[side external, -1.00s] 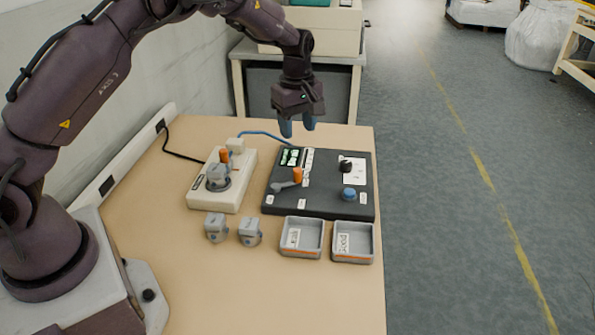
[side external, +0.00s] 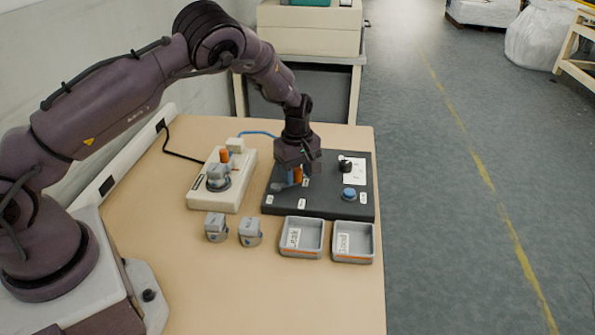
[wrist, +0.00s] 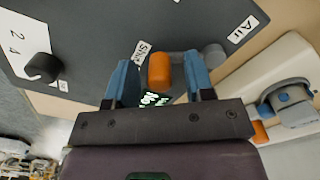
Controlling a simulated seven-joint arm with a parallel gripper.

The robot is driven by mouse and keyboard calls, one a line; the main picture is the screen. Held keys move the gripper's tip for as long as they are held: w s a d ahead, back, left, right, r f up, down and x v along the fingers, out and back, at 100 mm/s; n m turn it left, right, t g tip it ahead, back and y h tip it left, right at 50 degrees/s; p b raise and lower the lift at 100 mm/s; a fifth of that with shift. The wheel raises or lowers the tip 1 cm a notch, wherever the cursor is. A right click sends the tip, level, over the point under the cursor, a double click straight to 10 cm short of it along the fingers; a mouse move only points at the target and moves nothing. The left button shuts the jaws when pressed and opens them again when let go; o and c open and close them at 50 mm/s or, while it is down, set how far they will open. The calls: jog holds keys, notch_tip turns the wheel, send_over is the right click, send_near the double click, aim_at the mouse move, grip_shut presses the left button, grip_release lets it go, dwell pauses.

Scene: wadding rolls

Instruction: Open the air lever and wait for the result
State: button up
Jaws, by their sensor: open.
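The air lever has an orange handle (side external: 298,174) on the dark control panel (side external: 325,208). In the wrist view the orange handle (wrist: 160,72) lies between the two blue fingers of my gripper (wrist: 160,78), with its grey pivot (wrist: 213,55) to the right, near the "Air" label (wrist: 243,29). My gripper (side external: 300,178) is low over the panel, open around the handle, with a gap visible at the fingers. The green-lit display (wrist: 156,99) is partly covered by my gripper in the wrist view and hidden in the side view.
A cream fixture (side external: 206,201) left of the panel holds a grey part (side external: 217,177) beside an orange handle (side external: 224,155). Two grey parts (side external: 215,227) stand in front. Trays labelled "Leak" (side external: 302,254) and "Good" (side external: 353,257) are nearby. The panel also has a black knob (side external: 345,166) and blue button (side external: 349,193).

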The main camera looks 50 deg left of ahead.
grip_shut()
jog(key=shift+d, duration=0.1)
jog(key=m, duration=0.1)
jog(key=d+m, duration=0.1)
jog(key=m, duration=0.1)
jog(key=shift+s+d, duration=0.1)
jog(key=shift+s, duration=0.15)
jog(key=m, duration=0.1)
jog(key=d+m, duration=0.1)
jog(key=shift+s+m, duration=0.4)
jog(key=m, duration=0.1)
jog(key=s+m, duration=0.1)
jog(key=shift+d+m, duration=0.3)
jog(key=shift+d, duration=0.1)
jog(key=shift+s+d+m, duration=0.2)
jog(key=shift+s+m, duration=0.2)
jog(key=shift+m, duration=0.5)
jog(key=shift+s+d+m, duration=0.15)
jog(key=shift+s+m, duration=0.2)
jog(key=shift+m, duration=0.55)
